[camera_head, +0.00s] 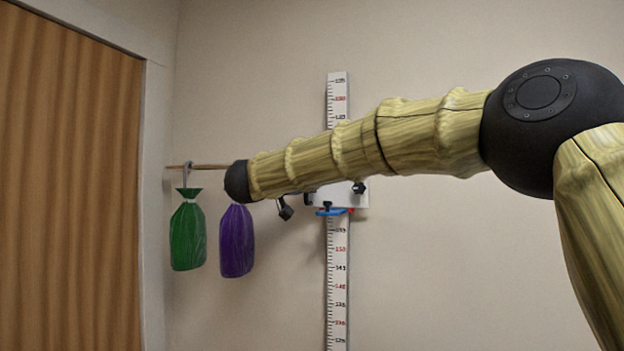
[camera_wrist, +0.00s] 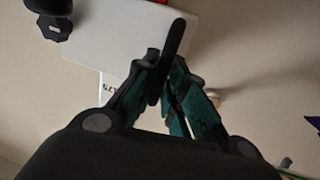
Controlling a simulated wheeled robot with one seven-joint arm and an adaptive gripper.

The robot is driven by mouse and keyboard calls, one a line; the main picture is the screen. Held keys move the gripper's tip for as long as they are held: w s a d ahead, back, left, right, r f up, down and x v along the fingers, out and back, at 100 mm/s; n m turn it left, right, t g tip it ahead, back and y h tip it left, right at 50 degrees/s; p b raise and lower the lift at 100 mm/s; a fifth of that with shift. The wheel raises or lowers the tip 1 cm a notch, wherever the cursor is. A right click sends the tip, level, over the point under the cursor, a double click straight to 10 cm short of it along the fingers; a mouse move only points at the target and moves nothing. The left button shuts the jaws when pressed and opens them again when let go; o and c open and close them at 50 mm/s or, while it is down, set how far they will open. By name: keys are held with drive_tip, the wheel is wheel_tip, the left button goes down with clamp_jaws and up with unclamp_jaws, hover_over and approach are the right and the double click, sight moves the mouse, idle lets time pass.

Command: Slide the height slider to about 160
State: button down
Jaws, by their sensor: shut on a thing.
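The height ruler (camera_head: 337,265) is a white upright strip with black and red marks on the wall. The slider (camera_head: 352,198) is a white plate across it, with a blue piece (camera_head: 330,212) at its lower edge. My arm covers the slider's upper part, and the small digits near it are hard to read. In the wrist view, the white slider plate (camera_wrist: 125,35) lies behind my gripper (camera_wrist: 170,72). Its teal fingers are close together around a thin black handle (camera_wrist: 175,45). In the head view my gripper is mostly hidden behind my arm.
A green bag (camera_head: 188,237) and a purple bag (camera_head: 236,241) hang from a wooden rod (camera_head: 208,166) left of the ruler. The wall right of the ruler, below my arm, is bare.

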drive_tip(key=shift+d, duration=0.1)
drive_tip(key=c, duration=1.5)
unclamp_jaws()
drive_tip(key=shift+d, duration=0.15)
drive_tip(key=v, duration=1.2)
drive_tip(key=shift+r, duration=0.1)
